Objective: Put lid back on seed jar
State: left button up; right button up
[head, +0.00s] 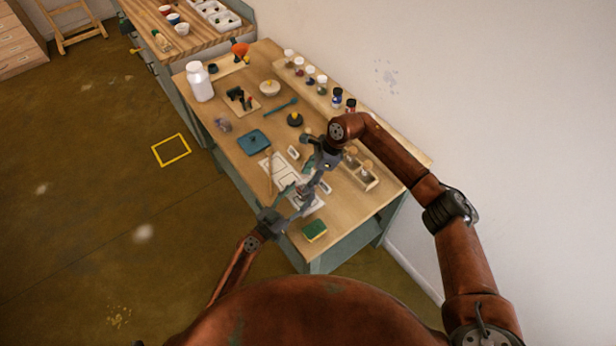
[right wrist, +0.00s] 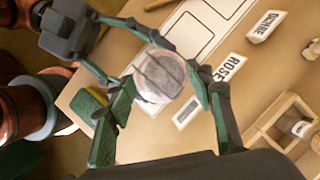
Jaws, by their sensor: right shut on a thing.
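In the right wrist view, a round grey, glossy top with dark lines, which looks like the lid (right wrist: 160,72), sits between the green fingers of my right gripper (right wrist: 162,88). A pale, pinkish wall below it looks like the seed jar (right wrist: 150,99). Whether lid and jar touch cannot be told. My right gripper is shut on the lid and comes in from above in the head view (head: 315,172). My left gripper (head: 297,200) reaches in from the front left, its fingers around the jar's sides. In the head view the fingers mostly hide jar and lid.
A white printed mat (head: 308,207) lies beneath the grippers. Labels lie beside it, including ROSE (right wrist: 230,69). A green and yellow sponge (head: 314,231) lies near the front edge. A wooden rack (head: 361,178) stands to the right, a blue tray (head: 253,143) behind left.

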jog(key=shift+f, duration=0.55)
dwell(0.4)
jog(key=o, duration=1.2)
jog(key=shift+f, duration=0.1)
jog(key=shift+o, duration=0.2)
jog(key=v, duration=1.2)
pick_arm(q)
jog(key=o, duration=1.8)
jog(key=shift+c, duration=0.2)
